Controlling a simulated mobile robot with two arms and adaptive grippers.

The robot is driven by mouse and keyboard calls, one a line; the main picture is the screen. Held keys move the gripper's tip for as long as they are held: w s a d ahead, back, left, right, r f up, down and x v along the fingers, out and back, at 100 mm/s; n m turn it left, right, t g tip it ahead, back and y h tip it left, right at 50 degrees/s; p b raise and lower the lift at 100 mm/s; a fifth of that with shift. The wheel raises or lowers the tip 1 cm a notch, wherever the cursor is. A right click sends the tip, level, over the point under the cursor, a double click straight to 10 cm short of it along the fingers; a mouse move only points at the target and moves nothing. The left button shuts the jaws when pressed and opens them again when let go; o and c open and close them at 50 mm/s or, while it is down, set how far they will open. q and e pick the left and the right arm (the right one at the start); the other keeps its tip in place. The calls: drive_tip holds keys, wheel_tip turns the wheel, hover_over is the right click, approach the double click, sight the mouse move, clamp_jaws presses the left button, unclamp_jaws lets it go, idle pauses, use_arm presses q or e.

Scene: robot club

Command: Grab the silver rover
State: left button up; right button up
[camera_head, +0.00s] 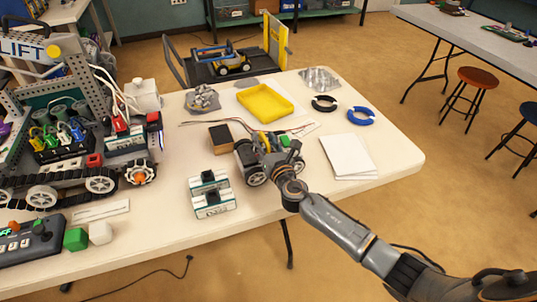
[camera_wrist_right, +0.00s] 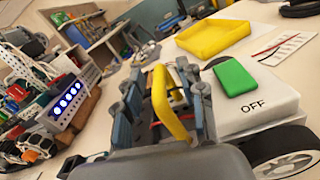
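A small silver-grey rover (camera_head: 247,156) with dark wheels, a yellow handle and a green block on top stands on the white table. My right gripper (camera_head: 268,152) is directly over it, reaching in from the lower right and hiding part of it. In the right wrist view, the two fingers (camera_wrist_right: 163,92) stand on either side of the yellow handle (camera_wrist_right: 160,88), with gaps showing; the gripper looks open. The rover's white panel marked OFF (camera_wrist_right: 268,112), its green block (camera_wrist_right: 235,78) and a wheel (camera_wrist_right: 287,152) show to the right. My left gripper is not in view.
A brown block (camera_head: 220,138) and a grey-green battery-like module (camera_head: 211,194) stand close left of the rover. A yellow tray (camera_head: 265,103) lies behind it, and white paper (camera_head: 348,155) lies to the right. A large tracked robot (camera_head: 65,150) fills the table's left.

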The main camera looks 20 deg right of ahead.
drive_tip(key=shift+w, duration=0.1)
clamp_jaws()
drive_tip(key=shift+w+r, duration=0.1)
drive_tip(key=shift+r, duration=0.15)
